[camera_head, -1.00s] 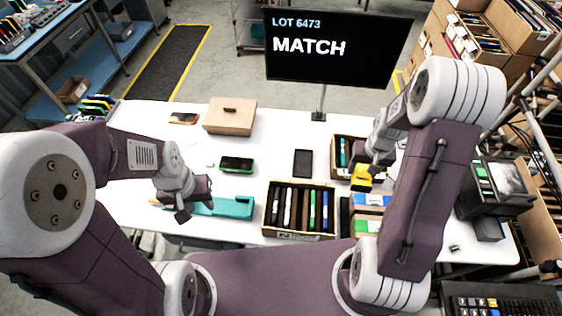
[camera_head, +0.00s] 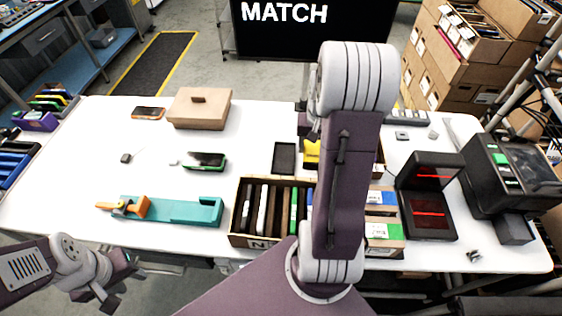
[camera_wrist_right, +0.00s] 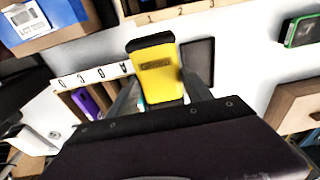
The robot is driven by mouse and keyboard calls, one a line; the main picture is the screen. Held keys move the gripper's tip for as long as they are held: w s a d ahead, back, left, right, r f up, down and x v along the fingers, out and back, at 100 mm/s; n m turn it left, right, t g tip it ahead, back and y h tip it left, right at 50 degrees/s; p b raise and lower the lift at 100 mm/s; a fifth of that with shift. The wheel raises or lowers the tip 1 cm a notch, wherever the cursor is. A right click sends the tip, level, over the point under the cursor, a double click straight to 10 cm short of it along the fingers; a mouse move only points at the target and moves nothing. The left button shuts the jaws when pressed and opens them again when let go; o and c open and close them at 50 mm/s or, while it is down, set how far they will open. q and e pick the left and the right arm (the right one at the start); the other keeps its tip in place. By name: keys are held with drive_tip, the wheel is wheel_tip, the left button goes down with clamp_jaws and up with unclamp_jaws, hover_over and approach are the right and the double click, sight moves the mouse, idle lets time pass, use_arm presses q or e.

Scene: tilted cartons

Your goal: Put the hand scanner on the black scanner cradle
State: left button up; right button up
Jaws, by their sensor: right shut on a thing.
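The yellow hand scanner (camera_wrist_right: 155,68), with a dark end, is held between the fingers of my right gripper (camera_wrist_right: 158,95) in the right wrist view. In the head view only a bit of the yellow scanner (camera_head: 312,153) shows beside my right arm, which hides the right gripper. The flat black cradle (camera_head: 284,157) lies on the white table just left of the scanner. It also shows behind the scanner in the right wrist view (camera_wrist_right: 198,58). My left gripper (camera_head: 118,284) is empty, its fingers apart, off the table's front edge.
A carton of upright coloured items (camera_head: 250,240) stands in front of the cradle. A green-edged black device (camera_head: 206,160), a tan box (camera_head: 200,108) and a teal-orange tool (camera_head: 180,211) lie to the left. A red-lit black scanner unit (camera_head: 428,213) stands at right.

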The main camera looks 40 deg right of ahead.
drive_tip(key=w+a+f, duration=0.1)
drive_tip(key=w+f, duration=0.1)
drive_tip(key=w, duration=0.1)
drive_tip(key=w+a+f+p, duration=0.1)
drive_tip(key=w+f, duration=0.1)
drive_tip(key=w, duration=0.2)
drive_tip(key=w+f, duration=0.3)
drive_tip(key=w, duration=0.1)
drive_tip(key=shift+w+a+p, duration=0.25)
drive_tip(key=shift+a+p, duration=0.1)
drive_tip(key=shift+a, duration=0.05)
wheel_tip(320, 180, down, 3)
drive_tip(key=shift+s+f+p, duration=0.1)
drive_tip(key=shift+s+p, duration=0.05)
drive_tip(key=shift+p, duration=0.15)
drive_tip(key=shift+f, duration=0.45)
drive_tip(key=shift+f, duration=0.1)
drive_tip(key=o, duration=1.2)
